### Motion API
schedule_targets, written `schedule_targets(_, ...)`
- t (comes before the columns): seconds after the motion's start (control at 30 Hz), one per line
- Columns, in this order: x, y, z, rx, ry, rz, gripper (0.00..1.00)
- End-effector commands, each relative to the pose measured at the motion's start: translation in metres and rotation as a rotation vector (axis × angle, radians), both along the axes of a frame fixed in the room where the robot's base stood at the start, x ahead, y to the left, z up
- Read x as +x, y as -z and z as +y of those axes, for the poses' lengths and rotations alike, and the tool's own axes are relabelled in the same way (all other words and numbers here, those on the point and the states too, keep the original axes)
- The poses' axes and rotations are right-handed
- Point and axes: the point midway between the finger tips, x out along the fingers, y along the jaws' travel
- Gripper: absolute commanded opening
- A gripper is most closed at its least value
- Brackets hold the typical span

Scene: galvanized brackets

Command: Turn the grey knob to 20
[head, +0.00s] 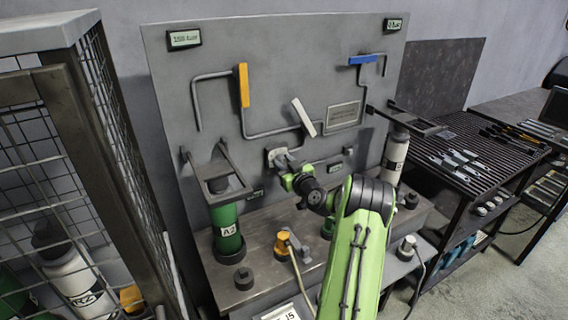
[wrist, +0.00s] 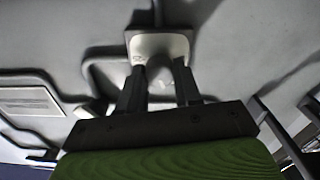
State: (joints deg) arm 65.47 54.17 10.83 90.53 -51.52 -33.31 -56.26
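The grey knob (head: 279,157) is on the upright grey panel (head: 215,60), low in its middle, in the head view. In the wrist view a pale grey rounded block, the knob (wrist: 158,45), shows straight ahead, with a paler part reaching down between my fingers. My gripper (head: 289,170) is right at the knob, and its black fingers also show in the wrist view (wrist: 160,76). The fingers are apart, one on each side of the pale part. I cannot tell whether they press on it. No scale mark or 20 is readable.
An orange lever (head: 243,85), a blue lever (head: 363,59) and a white lever (head: 303,118) stand on the panel around the knob. A green cylinder (head: 227,235) is in a bracket at left. A wire cage (head: 60,130) is further left. A slatted bench (head: 470,150) is right.

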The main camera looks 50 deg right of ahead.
Motion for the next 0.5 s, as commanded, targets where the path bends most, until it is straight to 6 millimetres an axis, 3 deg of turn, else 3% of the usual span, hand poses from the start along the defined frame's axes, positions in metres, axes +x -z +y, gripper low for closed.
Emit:
schedule_targets(0.1,-0.0001,-0.0001,0.0001,0.0,0.0,0.0,0.03)
schedule_targets(0.5,-0.0005,0.0007,-0.0002,0.089,0.0,-0.029,0.03)
